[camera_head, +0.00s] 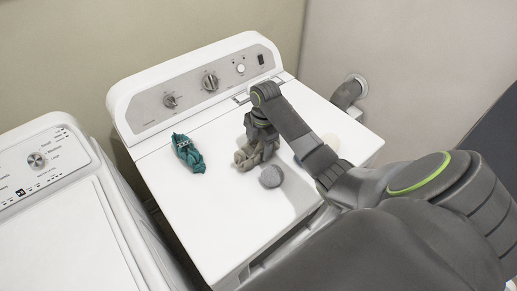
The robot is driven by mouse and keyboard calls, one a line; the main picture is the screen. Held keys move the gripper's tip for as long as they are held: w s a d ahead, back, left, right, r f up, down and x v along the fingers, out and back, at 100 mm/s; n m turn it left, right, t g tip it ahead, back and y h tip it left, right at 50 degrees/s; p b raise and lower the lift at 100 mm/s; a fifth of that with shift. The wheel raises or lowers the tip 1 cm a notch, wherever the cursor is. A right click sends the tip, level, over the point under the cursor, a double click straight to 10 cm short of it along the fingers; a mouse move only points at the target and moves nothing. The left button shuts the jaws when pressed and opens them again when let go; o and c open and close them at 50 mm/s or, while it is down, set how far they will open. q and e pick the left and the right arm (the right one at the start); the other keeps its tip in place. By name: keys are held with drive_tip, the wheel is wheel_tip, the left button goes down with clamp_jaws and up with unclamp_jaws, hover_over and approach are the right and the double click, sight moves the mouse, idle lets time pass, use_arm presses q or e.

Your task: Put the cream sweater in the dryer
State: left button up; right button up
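A crumpled beige-grey garment (245,157), probably the cream sweater, lies bunched on the white top of the middle machine, which looks like the dryer (220,215). My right gripper (260,138) points down at this garment from above and touches or overlaps it. Its fingertips are hidden against the cloth, so I cannot tell whether they are shut on it. The dryer's front is mostly hidden by my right arm and the steep view, so its door and opening cannot be made out. My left gripper is out of view.
A crumpled teal cloth (188,153) lies left of the garment. A second white machine (75,235) stands at left. A wall pipe (348,92) is behind right.

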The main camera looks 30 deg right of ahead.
drive_tip(key=c, duration=0.5)
drive_tip(key=shift+c, duration=0.8)
drive_tip(key=shift+r, duration=0.1)
